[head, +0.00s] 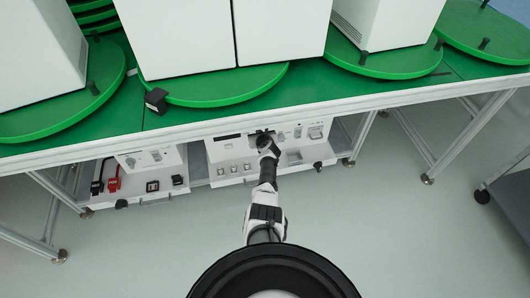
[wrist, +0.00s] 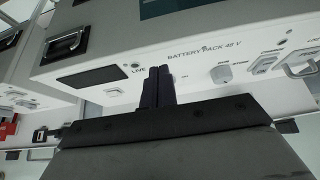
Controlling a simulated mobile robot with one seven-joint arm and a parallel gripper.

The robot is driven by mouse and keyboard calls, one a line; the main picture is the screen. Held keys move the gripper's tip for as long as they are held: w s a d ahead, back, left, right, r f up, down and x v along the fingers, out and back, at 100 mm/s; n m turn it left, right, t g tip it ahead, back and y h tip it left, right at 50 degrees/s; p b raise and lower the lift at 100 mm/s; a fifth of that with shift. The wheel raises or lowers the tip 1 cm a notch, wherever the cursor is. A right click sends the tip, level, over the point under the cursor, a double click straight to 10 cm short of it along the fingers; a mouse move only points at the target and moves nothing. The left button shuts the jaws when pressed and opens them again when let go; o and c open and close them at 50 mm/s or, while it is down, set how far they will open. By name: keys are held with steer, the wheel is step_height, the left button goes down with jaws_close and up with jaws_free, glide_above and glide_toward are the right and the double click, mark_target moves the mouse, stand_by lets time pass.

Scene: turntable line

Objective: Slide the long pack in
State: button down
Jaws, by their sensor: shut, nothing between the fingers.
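The long pack (head: 297,148) is a wide white box lying under the green table, its front facing me. In the wrist view its front panel (wrist: 205,75) reads "BATTERY PACK 48 V", with a dark display, a LIVE lamp, a knob, switches and handles. My gripper (head: 262,134) is at the upper middle of that front. In the wrist view my gripper (wrist: 158,75) has its two dark fingers together, empty, in front of the panel below the label. I cannot tell whether the fingertips touch the panel. My arm hides part of the pack in the head view.
A shorter white unit (head: 148,160) stands left of the pack, with black and red connectors (head: 113,184) near it. Above, green turntables (head: 225,88) carry tall white cabinets (head: 280,30). Table legs flank the bay. A grey cart (head: 508,195) stands at right. The floor in front is clear.

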steer(key=p+v, duration=0.7)
steer(key=v, duration=0.3)
steer(key=shift+s+f, duration=0.25)
steer(key=shift+s, duration=0.05)
